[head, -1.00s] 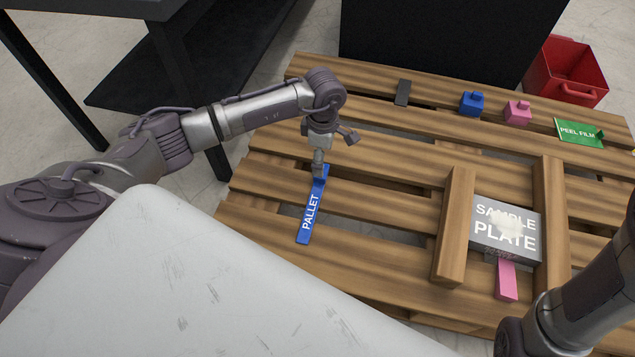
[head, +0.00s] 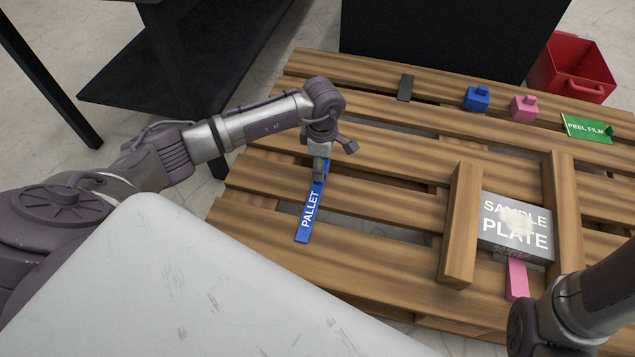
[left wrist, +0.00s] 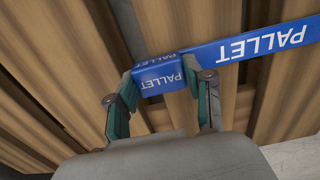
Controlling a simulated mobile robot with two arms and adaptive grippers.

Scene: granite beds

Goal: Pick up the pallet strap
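The pallet strap (head: 309,212) is a long blue strip marked "PALLET". It lies on the slats of the wooden pallet, left of the middle in the head view. It also crosses the top right of the left wrist view (left wrist: 262,44), with a raised blue block (left wrist: 161,74) at one end. My left gripper (head: 320,178) points down over the far end of the strap. In the left wrist view its two fingers (left wrist: 160,82) stand on either side of the block, close to its sides. Whether they press on it is unclear. My right gripper is out of view.
The wooden pallet (head: 375,215) carries a grey sample plate (head: 518,232) between two raised boards, a pink strip (head: 516,279), a black piece (head: 405,87), blue (head: 477,98) and pink (head: 523,107) blocks, and green peel film (head: 586,128). A red crate (head: 571,70) stands behind.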

